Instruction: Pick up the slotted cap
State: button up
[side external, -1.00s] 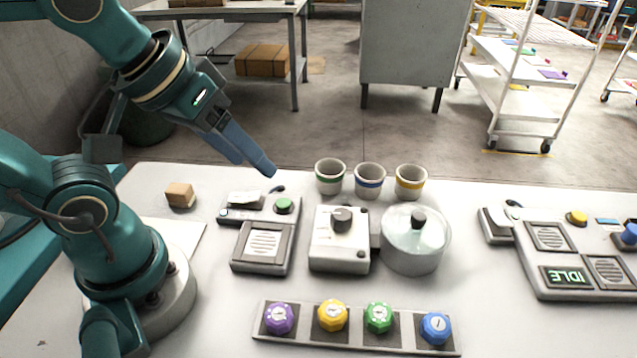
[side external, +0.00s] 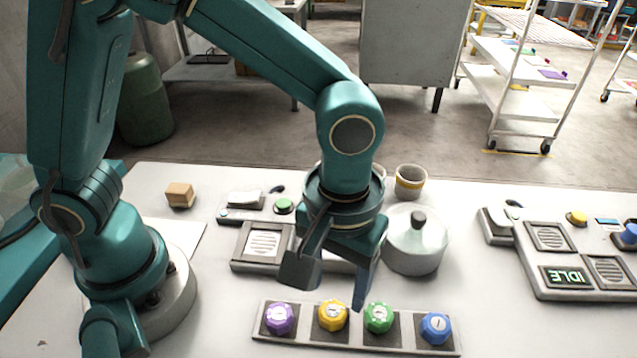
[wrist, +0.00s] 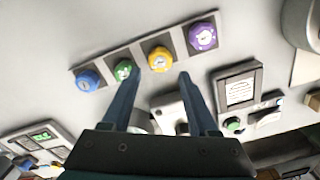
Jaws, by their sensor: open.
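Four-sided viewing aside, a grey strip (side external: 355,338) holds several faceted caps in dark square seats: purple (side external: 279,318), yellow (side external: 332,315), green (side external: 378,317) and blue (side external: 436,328). Each has a pale mark on top; the blue one's looks like a single line, but the marks are too small to tell surely which cap is slotted. My gripper (side external: 326,296) is open and empty, pointing down above and behind the strip. In the wrist view, the yellow cap (wrist: 160,59) shows just beyond the gap between my fingertips (wrist: 158,76), and the green cap (wrist: 124,70) beside the left finger.
A lidded pot (side external: 415,245) stands to the right behind my gripper. A cup (side external: 410,182) and a wooden block (side external: 180,195) stand farther back. The front table is clear.

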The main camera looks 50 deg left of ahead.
aim_at(334, 308)
jog(key=shift+f, duration=2.45)
grip_shut()
